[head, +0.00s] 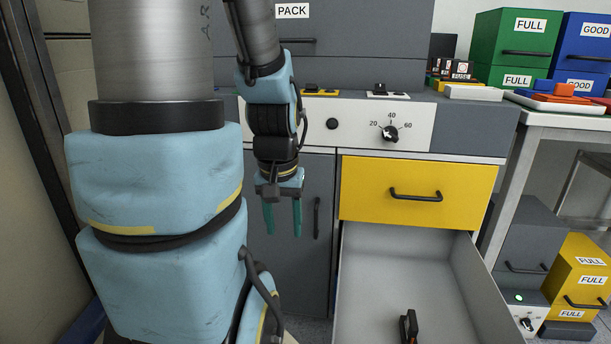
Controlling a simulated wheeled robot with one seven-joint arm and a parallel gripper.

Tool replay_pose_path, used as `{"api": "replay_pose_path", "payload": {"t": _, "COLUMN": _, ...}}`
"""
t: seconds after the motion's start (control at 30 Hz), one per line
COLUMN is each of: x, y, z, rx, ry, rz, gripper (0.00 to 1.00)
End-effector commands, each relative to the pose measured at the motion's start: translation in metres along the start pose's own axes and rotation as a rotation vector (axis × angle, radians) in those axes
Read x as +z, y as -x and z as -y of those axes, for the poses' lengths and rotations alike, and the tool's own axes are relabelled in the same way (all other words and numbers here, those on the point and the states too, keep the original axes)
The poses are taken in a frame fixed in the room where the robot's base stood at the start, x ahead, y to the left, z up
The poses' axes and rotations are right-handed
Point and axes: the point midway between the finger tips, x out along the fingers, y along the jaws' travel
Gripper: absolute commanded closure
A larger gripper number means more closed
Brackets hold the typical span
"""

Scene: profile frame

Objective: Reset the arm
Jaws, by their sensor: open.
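My gripper (283,216) hangs pointing down left of the middle of the head view. Its two green fingers are apart with nothing between them. It is in front of a grey cabinet door (318,270), to the left of the yellow drawer (417,192). My blue arm comes in from the upper left and fills much of the left side, hiding what is behind it.
An open grey drawer (385,272) juts out below the closed yellow drawer, with a small dark object (408,326) inside. A white dial panel (357,123) sits above. A side table (568,121) at right holds colored boxes. Grey and yellow bins stand at lower right.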

Motion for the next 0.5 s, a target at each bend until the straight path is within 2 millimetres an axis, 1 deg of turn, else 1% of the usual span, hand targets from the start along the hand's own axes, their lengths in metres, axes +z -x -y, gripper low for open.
{"api": "replay_pose_path", "payload": {"t": 0.03, "x": -0.003, "y": 0.022, "z": 0.000, "rx": 0.000, "ry": 0.000, "rz": 0.000, "gripper": 0.48}}
{"api": "replay_pose_path", "payload": {"t": 0.17, "x": -0.009, "y": 0.061, "z": 0.000, "rx": 0.000, "ry": 0.000, "rz": 0.000, "gripper": 0.48}}
{"api": "replay_pose_path", "payload": {"t": 0.3, "x": -0.015, "y": 0.107, "z": -0.001, "rx": 0.000, "ry": 0.000, "rz": 0.000, "gripper": 0.48}}
{"api": "replay_pose_path", "payload": {"t": 0.47, "x": -0.022, "y": 0.157, "z": -0.001, "rx": 0.000, "ry": 0.000, "rz": 0.000, "gripper": 0.48}}
{"api": "replay_pose_path", "payload": {"t": 0.5, "x": -0.024, "y": 0.170, "z": -0.001, "rx": 0.000, "ry": 0.000, "rz": 0.000, "gripper": 0.48}}
